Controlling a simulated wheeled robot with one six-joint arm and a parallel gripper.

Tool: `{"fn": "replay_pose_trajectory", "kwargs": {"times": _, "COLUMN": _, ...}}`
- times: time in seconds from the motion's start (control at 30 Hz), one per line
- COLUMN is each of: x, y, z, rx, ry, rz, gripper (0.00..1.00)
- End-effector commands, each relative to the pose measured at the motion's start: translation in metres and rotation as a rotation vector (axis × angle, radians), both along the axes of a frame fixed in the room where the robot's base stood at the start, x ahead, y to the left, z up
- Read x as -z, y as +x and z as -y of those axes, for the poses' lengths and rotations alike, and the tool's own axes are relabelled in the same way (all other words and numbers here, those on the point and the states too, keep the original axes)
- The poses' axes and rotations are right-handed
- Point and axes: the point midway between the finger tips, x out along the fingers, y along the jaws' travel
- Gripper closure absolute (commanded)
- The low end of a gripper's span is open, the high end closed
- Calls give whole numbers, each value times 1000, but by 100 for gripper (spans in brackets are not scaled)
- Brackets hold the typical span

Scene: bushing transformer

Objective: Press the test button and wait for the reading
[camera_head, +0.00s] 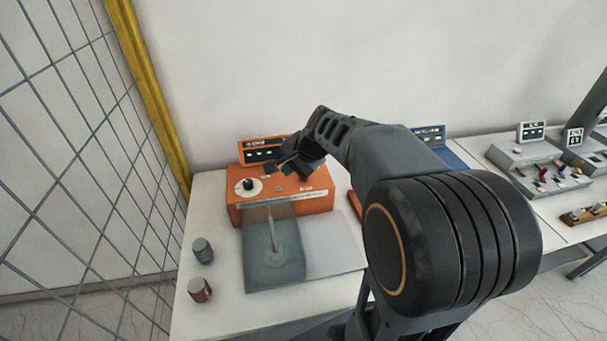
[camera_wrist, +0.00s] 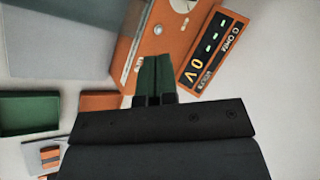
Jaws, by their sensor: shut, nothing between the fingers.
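The orange tester (camera_head: 280,207) stands on the white table, with a black dial (camera_head: 249,184) on its top at left. Its display panel (camera_head: 262,151) stands up at the back; in the wrist view the display (camera_wrist: 211,48) reads 0 V. My gripper (camera_head: 288,168) is over the tester's top, in front of the display. In the wrist view its green fingers (camera_wrist: 155,78) are closed together, pointing at the orange top. I cannot tell whether the fingertips touch it.
A clear greenish cover (camera_head: 272,262) with a rod inside stands before the tester. A grey cup (camera_head: 202,250) and a brownish one (camera_head: 200,290) are at left. A wire fence (camera_head: 80,150) borders the left side. A green tray (camera_wrist: 30,112) shows in the wrist view.

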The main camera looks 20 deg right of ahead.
Motion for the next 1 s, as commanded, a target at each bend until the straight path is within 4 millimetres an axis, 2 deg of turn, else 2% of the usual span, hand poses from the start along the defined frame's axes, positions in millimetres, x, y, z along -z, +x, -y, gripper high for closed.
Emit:
{"fn": "replay_pose_trajectory", "kwargs": {"times": 0.03, "x": 2, "y": 21, "z": 13, "rx": 100, "ry": 79, "rz": -19, "gripper": 100}}
{"fn": "replay_pose_trajectory", "kwargs": {"times": 0.1, "x": 6, "y": 47, "z": 29, "rx": 230, "ry": 187, "rz": -33, "gripper": 100}}
{"fn": "replay_pose_trajectory", "kwargs": {"times": 0.2, "x": 13, "y": 75, "z": 51, "rx": 387, "ry": 318, "rz": -50, "gripper": 100}}
{"fn": "replay_pose_trajectory", "kwargs": {"times": 0.4, "x": 25, "y": 106, "z": 80, "rx": 572, "ry": 476, "rz": -68, "gripper": 100}}
{"fn": "replay_pose_trajectory", "kwargs": {"times": 0.57, "x": 28, "y": 113, "z": 87, "rx": 615, "ry": 514, "rz": -72, "gripper": 100}}
{"fn": "replay_pose_trajectory", "kwargs": {"times": 1.0, "x": 31, "y": 113, "z": 86, "rx": 613, "ry": 514, "rz": -72, "gripper": 100}}
